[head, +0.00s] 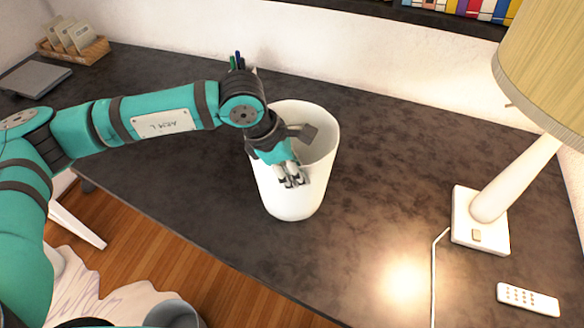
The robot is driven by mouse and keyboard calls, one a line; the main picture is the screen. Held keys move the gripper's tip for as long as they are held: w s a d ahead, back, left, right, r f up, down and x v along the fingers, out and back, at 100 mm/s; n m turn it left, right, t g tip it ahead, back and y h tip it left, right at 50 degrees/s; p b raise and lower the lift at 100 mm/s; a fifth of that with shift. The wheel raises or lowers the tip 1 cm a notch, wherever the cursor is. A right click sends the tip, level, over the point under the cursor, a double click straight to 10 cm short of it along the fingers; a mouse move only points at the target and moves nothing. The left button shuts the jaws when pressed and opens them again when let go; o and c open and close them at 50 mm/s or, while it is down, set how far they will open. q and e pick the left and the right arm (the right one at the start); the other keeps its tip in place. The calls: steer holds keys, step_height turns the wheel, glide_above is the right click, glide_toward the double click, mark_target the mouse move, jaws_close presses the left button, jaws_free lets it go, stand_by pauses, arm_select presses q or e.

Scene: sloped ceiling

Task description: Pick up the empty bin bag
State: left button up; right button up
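A white, open-topped, tapered bin-shaped object (315,185) stands upright on the dark desk, near the middle of the head view. One finger is over the opening and the other is in front of the near wall, with the fingers spread apart. Whether they touch the rim is unclear. The bottom inside is hidden. My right gripper is out of view.
A white lamp (480,215) with a cord and a white remote (528,299) are on the right. Pens (237,61) stand behind my arm. A wooden card tray (90,52) and a grey flat device (35,78) are far left. A pale rumpled sheet (85,290) lies below.

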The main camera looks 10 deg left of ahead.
arm_select(q)
jaws_close()
stand_by(0.5)
